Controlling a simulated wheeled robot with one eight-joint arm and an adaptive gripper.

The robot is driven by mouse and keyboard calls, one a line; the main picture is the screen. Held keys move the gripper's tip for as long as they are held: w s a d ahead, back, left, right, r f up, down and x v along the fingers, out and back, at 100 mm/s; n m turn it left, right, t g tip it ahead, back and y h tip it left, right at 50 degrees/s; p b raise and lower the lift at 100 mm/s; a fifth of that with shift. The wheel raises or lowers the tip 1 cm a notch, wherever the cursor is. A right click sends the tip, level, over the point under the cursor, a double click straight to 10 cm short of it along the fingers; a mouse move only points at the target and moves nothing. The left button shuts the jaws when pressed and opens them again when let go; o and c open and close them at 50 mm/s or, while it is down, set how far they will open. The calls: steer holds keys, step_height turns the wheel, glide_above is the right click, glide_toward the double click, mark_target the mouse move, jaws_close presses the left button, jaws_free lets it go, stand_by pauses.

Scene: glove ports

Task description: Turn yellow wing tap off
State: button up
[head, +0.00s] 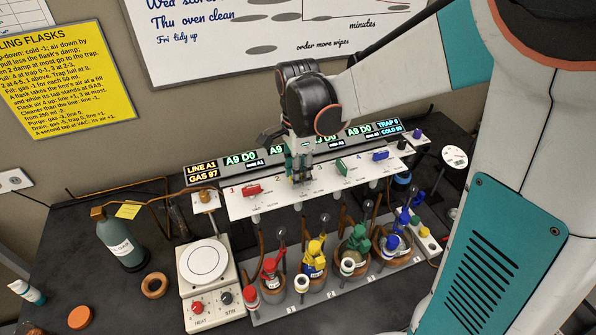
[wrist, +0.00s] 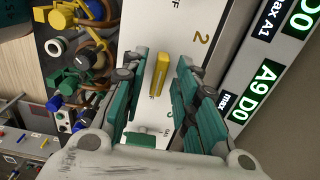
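The yellow wing tap (wrist: 160,74) sits on the white panel (wrist: 137,25) below a printed 2. Its wing lies roughly along the panel's length, slightly tilted. My gripper (wrist: 162,68) is open over it, with one finger on each side and visible gaps between the fingers and the wing. In the head view my gripper (head: 301,172) is over the panel between the red tap (head: 251,189) and the green tap (head: 341,166), and it mostly hides the yellow tap. An FF label end shows at the top of the wrist view; the label at the bottom is partly covered.
A blue tap (head: 380,155) is farther right on the panel. Lit displays (head: 240,160) stand behind it, one reading A9 D0. In front are flasks with coloured fittings, such as a yellow one (head: 314,262), and a stirrer plate (head: 204,262). A gas bottle (head: 122,243) stands at left.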

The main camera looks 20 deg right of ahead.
steer(key=shift+r, duration=0.1)
step_height(320, 180, up, 12)
stand_by(0.7)
steer(key=shift+s, duration=0.15)
